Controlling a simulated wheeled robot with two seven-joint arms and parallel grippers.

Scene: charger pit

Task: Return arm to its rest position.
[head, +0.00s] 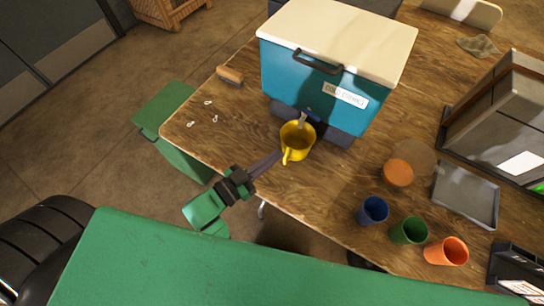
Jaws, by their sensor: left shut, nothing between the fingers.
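My left gripper (266,163) reaches in over the front edge of the wooden table (320,188), its fingers shut with nothing between them. The fingertips are close to a yellow mug (297,138); I cannot tell if they touch it. The mug stands upright below the tap of a teal cold-drinks cooler (318,85) with a cream lid. My right gripper is not in view.
A grey tray (466,194) and a glass-sided case (500,115) are at the right. A brush (230,75) lies left of the cooler. A green bin (168,115) stands beside the table.

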